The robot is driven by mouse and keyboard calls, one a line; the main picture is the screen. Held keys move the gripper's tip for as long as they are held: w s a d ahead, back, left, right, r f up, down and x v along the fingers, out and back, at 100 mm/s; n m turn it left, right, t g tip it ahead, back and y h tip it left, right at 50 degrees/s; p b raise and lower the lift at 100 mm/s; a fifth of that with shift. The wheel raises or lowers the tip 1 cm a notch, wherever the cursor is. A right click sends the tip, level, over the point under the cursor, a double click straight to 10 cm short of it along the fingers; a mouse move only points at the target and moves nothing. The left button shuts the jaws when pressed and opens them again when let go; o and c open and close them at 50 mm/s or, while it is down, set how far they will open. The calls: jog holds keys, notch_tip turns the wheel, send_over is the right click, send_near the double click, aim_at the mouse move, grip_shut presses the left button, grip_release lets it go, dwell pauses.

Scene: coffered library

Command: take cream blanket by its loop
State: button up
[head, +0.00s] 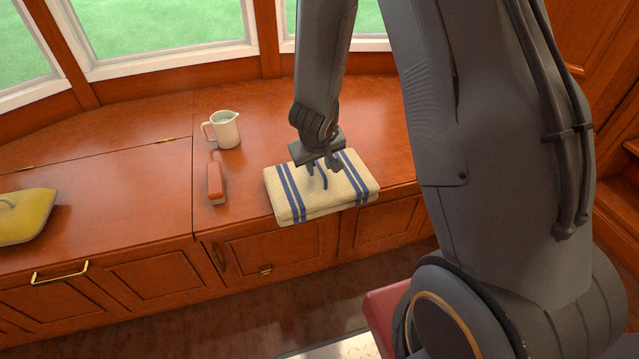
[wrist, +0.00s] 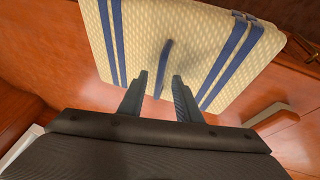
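The cream blanket (head: 350,182) lies folded on the wooden window bench, with blue stripes near both ends; it fills the upper middle of the wrist view (wrist: 190,40). Its blue loop (wrist: 164,65) stands up from the top between the stripes, and part of it shows in the head view (head: 324,181). My gripper (head: 322,172) points down over the blanket. In the wrist view my gripper (wrist: 160,77) has its two fingers apart, one on each side of the loop, with gaps between. I cannot tell whether the fingertips touch the blanket.
A yellow cushion-like object (head: 24,217) lies at the far left. The bench top (head: 120,180) between is clear. Windows rise behind.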

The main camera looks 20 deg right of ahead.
grip_shut()
dwell(1.3)
